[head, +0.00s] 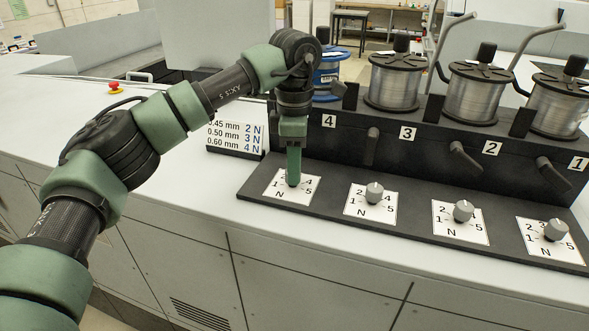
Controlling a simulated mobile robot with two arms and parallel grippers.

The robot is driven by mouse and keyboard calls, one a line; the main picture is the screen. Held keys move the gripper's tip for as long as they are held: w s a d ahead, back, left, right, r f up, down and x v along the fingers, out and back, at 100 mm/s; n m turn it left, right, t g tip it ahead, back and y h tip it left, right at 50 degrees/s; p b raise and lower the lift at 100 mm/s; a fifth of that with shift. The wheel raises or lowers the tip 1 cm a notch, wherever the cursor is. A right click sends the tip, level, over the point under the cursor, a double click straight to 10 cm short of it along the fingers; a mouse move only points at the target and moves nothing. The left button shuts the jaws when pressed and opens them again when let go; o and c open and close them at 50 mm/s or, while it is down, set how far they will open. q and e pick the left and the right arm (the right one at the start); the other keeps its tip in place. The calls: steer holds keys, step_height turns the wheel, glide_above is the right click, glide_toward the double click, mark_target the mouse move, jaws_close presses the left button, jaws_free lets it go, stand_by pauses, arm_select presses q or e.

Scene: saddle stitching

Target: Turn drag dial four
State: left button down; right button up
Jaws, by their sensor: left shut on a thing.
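Drag dial four's scale card (279,191) lies at the left end of the black base, below the label 4 (329,121). My left gripper (294,183) points straight down over this card and is shut on the dial there. The gripper hides the dial and the upper middle of its scale, so I cannot read the setting. The other grey dials, three (374,193), two (463,211) and one (556,230), stand on their cards to the right. My right gripper is not in view.
A sign (235,135) pairs 0.45 mm with 2 N, 0.50 mm with 3 N and 0.60 mm with 4 N. White counter is free in front.

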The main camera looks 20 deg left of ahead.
arm_select(q)
steer(key=shift+n, duration=0.9)
steer(key=c, duration=1.1)
jaws_free()
steer(key=shift+o, duration=0.2)
steer(key=shift+w+r+b, duration=0.1)
steer(key=shift+r+b, duration=0.35)
steer(key=shift+r, duration=0.1)
step_height(320, 180, up, 7)
steer(key=shift+f+b, duration=0.1)
steer(key=shift+b, duration=0.5)
